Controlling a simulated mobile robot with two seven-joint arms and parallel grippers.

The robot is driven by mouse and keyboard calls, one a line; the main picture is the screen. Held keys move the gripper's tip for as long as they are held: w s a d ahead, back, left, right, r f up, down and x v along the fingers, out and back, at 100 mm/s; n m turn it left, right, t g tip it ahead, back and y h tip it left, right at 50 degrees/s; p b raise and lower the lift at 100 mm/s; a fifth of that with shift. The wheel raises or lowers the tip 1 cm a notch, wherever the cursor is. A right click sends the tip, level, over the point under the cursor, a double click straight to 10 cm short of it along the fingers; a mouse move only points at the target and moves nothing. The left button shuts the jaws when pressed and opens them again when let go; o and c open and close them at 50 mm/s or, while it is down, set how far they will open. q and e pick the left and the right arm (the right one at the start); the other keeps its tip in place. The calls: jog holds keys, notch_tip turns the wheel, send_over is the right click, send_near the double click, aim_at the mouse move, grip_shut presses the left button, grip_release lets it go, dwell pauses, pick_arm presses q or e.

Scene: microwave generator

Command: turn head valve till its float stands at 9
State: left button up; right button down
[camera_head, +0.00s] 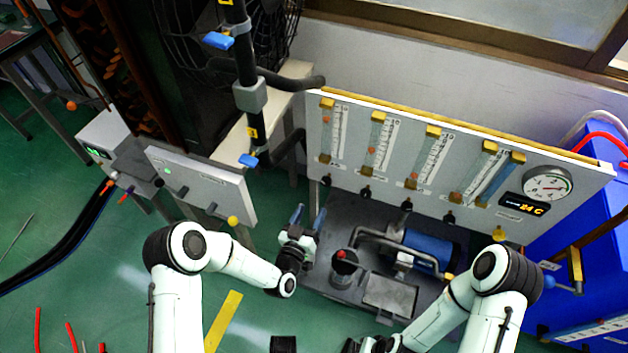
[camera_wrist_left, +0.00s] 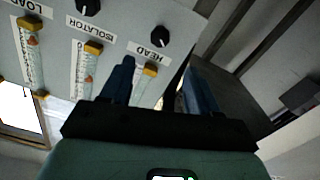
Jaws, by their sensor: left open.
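The head valve is a black knob (camera_head: 326,180) at the left end of the panel's knob row. In the left wrist view this knob (camera_wrist_left: 160,36) is beside the label HEAD, beyond the gap between my fingertips. My right gripper (camera_head: 366,345) is cut off at the bottom edge.
Other tubes and knobs, including the isolator knob (camera_wrist_left: 88,6), line the white panel (camera_head: 560,212) to the right. A round gauge (camera_head: 547,184) is at its right end. A pump with a blue motor (camera_head: 428,250) stands below. A grey control box (camera_head: 200,180) stands left.

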aim_at(325, 183)
pick_arm(q)
jog(key=b+x, duration=0.1)
jog(key=x, duration=1.1)
jog(key=shift+w+d+b, duration=0.1)
jog(key=shift+b, duration=0.3)
pick_arm(e)
jog(key=w+f, duration=0.1)
jog(key=w+d+f+t, duration=0.1)
jog(key=w, duration=0.1)
jog(key=shift+d+f, duration=0.15)
jog(key=shift+d, duration=0.05)
pick_arm(q)
jog(key=c, duration=1)
jog(key=shift+c, duration=0.2)
